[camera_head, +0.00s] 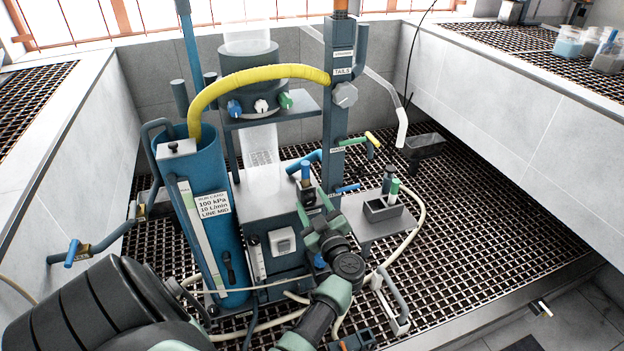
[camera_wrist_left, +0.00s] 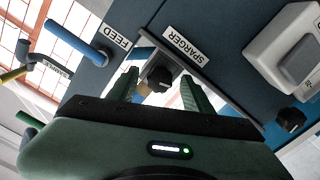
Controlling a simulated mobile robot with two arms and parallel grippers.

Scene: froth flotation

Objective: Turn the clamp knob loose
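A grey lobed knob (camera_head: 345,95), which looks like a clamp knob, sits on the blue upright column just below the TAILS label. My left gripper (camera_head: 318,222) is well below it, in front of the machine's lower body. In the left wrist view, my left gripper (camera_wrist_left: 161,92) has its two green fingers spread apart. A small dark knob (camera_wrist_left: 160,78) beside the SPARGER label shows between them. Whether the fingers touch that dark knob I cannot tell. The grey knob is not recognisable in the wrist view. My right gripper is not in view.
A tall blue cylinder (camera_head: 218,245) stands left of the machine, with a yellow hose (camera_head: 260,75) arching over to the column. A small grey tray (camera_head: 383,211) is at the right. Open grating (camera_head: 490,200) lies further right. In the wrist view, a FEED pipe (camera_wrist_left: 75,42) is nearby.

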